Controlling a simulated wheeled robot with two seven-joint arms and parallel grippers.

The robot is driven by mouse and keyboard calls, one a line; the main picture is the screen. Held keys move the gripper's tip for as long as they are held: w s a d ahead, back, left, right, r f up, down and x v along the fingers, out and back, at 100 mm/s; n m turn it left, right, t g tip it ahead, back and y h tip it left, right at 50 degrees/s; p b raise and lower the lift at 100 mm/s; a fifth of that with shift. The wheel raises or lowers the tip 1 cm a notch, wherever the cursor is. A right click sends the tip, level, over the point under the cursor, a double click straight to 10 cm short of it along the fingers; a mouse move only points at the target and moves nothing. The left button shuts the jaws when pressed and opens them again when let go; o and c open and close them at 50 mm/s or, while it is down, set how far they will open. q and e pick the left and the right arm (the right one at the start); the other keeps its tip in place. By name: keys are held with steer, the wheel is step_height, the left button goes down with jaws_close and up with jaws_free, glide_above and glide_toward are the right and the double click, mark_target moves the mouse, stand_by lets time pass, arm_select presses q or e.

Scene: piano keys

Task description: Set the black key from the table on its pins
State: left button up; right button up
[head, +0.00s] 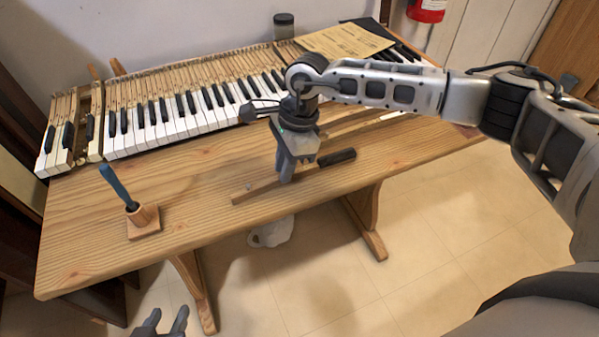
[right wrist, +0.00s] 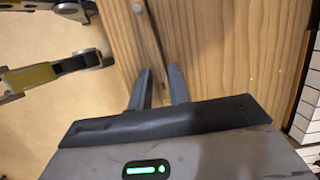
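The black key is a long wooden stick (head: 256,192) with a black top (head: 337,157) at its right end. It lies along the table's front edge in the head view, on or just above the tabletop; I cannot tell which. My right gripper (head: 287,178) points down over the stick's middle and hides part of it. In the right wrist view its fingers (right wrist: 160,78) are close together with the stick (right wrist: 138,35) between them. My left gripper (head: 163,322) is empty and open at the bottom of the head view. The keyboard (head: 170,125) has a gap near its left end; its pins cannot be made out.
A wooden holder (head: 143,222) with a blue-handled tool (head: 117,186) stands on the table's front left. Bare table (head: 80,235) lies around it. A paper sheet (head: 345,40) lies over the keyboard's far right. A dark cylinder (head: 284,25) stands behind the keys.

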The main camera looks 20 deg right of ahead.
steer(key=shift+f+b, duration=0.5)
steer(key=shift+f, duration=0.15)
jaws_close()
